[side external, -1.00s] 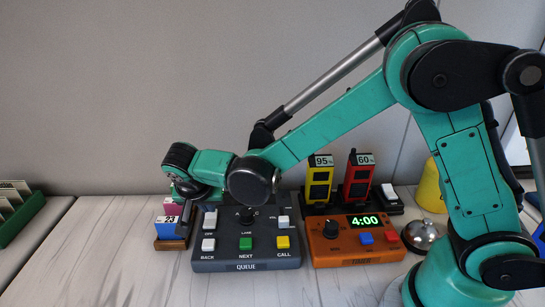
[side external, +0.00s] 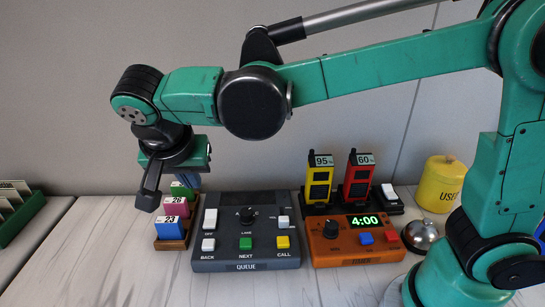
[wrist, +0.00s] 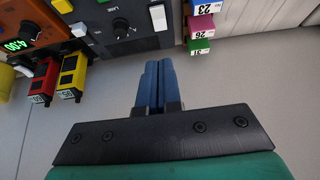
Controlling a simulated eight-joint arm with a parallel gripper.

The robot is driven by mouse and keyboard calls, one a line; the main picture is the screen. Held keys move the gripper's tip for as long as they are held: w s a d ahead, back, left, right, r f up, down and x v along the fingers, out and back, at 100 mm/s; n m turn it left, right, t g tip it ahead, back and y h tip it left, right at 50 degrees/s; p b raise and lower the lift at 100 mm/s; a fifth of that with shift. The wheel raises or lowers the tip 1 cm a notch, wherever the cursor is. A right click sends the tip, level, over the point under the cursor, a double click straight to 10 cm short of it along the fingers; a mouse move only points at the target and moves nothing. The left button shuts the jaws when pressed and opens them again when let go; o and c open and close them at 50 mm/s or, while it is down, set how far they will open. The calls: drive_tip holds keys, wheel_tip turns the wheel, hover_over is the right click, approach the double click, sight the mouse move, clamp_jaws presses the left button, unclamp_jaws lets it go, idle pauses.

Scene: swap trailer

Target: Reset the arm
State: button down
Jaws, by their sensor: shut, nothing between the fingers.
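My gripper (wrist: 155,68) shows in the wrist view with its two blue fingers closed together and nothing between them. In the side view my gripper (side external: 188,180) hangs in the air at the left, above and behind the rack of numbered blocks. The black wrist parts hide some of it there, and its fingertips are hard to make out. My arm reaches out from the right, its forearm raised high above the table.
A wooden rack (side external: 172,243) holds blue, magenta and green numbered blocks. Beside it are a grey QUEUE panel (side external: 246,257), an orange timer (side external: 330,250), yellow and red handsets, a bell (side external: 425,237) and a yellow USED pot (side external: 440,183). A green card tray (side external: 20,217) stands far left.

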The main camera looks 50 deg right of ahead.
drive_tip(key=shift+d, duration=0.1)
drive_tip(key=s+d+f+n+t+y, duration=0.1)
drive_tip(key=s+d+n+y, duration=0.1)
drive_tip(key=s+d+n, duration=0.2)
drive_tip(key=s+d+f+n+t+y, duration=0.1)
drive_tip(key=s+d+n, duration=0.3)
drive_tip(key=d, duration=0.5)
drive_tip(key=shift+d+f+n+t+y, duration=0.15)
drive_tip(key=shift+f+n+t+y, duration=0.25)
drive_tip(key=shift+f+n+y, duration=0.15)
drive_tip(key=shift+s, duration=0.1)
